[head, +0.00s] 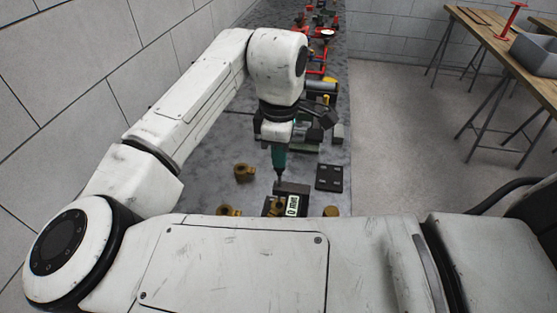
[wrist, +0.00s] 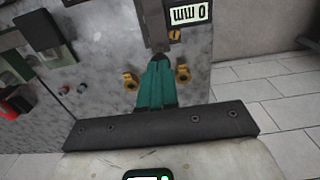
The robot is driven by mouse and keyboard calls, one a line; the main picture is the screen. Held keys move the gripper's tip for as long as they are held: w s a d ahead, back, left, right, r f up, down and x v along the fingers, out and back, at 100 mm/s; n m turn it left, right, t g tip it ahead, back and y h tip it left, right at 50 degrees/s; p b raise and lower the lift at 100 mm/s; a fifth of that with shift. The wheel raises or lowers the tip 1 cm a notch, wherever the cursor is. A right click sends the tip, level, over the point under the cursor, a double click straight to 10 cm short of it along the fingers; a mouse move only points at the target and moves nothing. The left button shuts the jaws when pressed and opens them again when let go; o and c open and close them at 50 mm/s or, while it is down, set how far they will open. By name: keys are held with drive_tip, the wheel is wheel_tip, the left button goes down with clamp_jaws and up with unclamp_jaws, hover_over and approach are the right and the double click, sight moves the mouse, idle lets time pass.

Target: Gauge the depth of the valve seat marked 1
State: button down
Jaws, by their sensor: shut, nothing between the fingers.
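Brass valve seats stand on the grey worktop: one (head: 244,172) left of my gripper (head: 279,176), another (head: 228,210) nearer, and one (head: 331,211) at the right. No mark 1 is readable on any of them. A dark block with a white "0 mm" display (head: 292,206) stands just in front of my gripper; the display shows upside down in the wrist view (wrist: 187,13). My gripper's teal fingers (wrist: 157,62) are shut, empty and point down near the block. Two brass pieces flank them in the wrist view, left (wrist: 130,80) and right (wrist: 183,73). Contact cannot be judged.
A dark plate with holes (head: 329,178) lies right of my gripper. Red and yellow pump parts (head: 318,60) crowd the worktop's far end. A wooden table (head: 480,28) with a grey bin (head: 535,54) stands at the right, across open floor. A block wall runs along the left.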

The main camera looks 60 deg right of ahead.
drive_tip(key=shift+f+b, duration=0.55)
drive_tip(key=shift+f, duration=0.85)
idle(0.6)
wheel_tip(320, 180, up, 7)
drive_tip(key=p, duration=0.7)
drive_tip(key=shift+r+p, duration=0.1)
drive_tip(key=shift+p, duration=0.25)
idle(0.5)
